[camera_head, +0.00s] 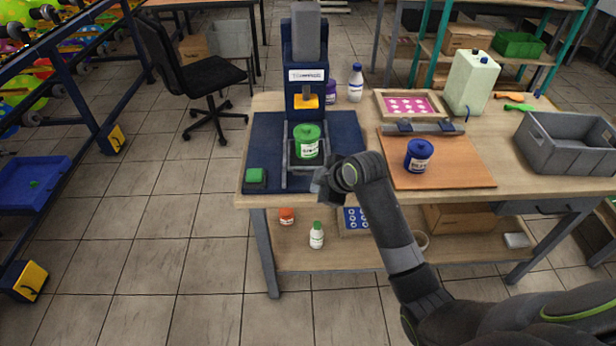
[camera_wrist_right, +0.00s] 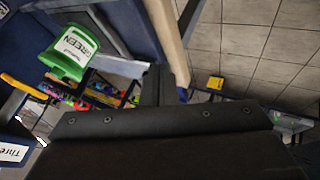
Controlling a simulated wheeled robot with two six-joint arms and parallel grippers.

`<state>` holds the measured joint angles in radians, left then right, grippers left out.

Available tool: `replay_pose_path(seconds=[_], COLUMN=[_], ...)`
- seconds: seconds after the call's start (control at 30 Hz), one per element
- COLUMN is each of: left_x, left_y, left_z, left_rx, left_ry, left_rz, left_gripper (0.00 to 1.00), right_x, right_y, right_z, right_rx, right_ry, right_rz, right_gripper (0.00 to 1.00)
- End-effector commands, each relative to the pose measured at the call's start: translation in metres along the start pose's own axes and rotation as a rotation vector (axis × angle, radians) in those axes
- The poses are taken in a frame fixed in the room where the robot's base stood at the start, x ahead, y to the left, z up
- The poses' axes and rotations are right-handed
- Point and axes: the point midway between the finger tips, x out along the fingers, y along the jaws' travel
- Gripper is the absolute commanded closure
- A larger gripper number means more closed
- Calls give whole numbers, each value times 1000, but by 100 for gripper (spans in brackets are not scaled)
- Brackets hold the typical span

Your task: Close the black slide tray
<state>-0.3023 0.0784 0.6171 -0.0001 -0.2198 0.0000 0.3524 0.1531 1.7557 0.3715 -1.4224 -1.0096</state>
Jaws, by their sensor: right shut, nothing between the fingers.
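The black slide tray (camera_head: 286,160) sticks out toward the front from the base of the blue press (camera_head: 292,70). A green pot (camera_head: 307,141) stands upright in it, below the yellow part of the press. My right gripper (camera_head: 321,186) is shut and empty, low by the tray's front right corner; I cannot tell whether they touch. In the right wrist view the dark gripper (camera_wrist_right: 160,84) points toward the press side, with the green pot (camera_wrist_right: 70,52) to its left. My left gripper is not in view.
A blue pot (camera_head: 418,155) stands on the orange-brown board (camera_head: 462,172) to the right. A grey crate (camera_head: 567,157) is at the table's right end.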

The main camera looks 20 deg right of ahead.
Motion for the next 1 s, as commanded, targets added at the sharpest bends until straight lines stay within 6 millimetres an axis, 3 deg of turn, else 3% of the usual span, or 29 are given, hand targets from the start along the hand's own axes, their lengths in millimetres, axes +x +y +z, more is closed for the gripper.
replay_pose_path(seconds=[0.4, 0.7, 1.0], left_x=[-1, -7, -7], left_y=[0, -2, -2], left_z=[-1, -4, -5], left_rx=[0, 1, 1], left_ry=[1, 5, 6], left_rz=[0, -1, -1], left_gripper=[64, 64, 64], right_x=[65, 74, 76], right_y=[1, 32, 37], right_z=[0, -3, -3], right_rx=[-1, -1, -1], right_ry=[-1, -2, -1], right_rz=[-1, 2, 1], right_gripper=[100, 100, 100])
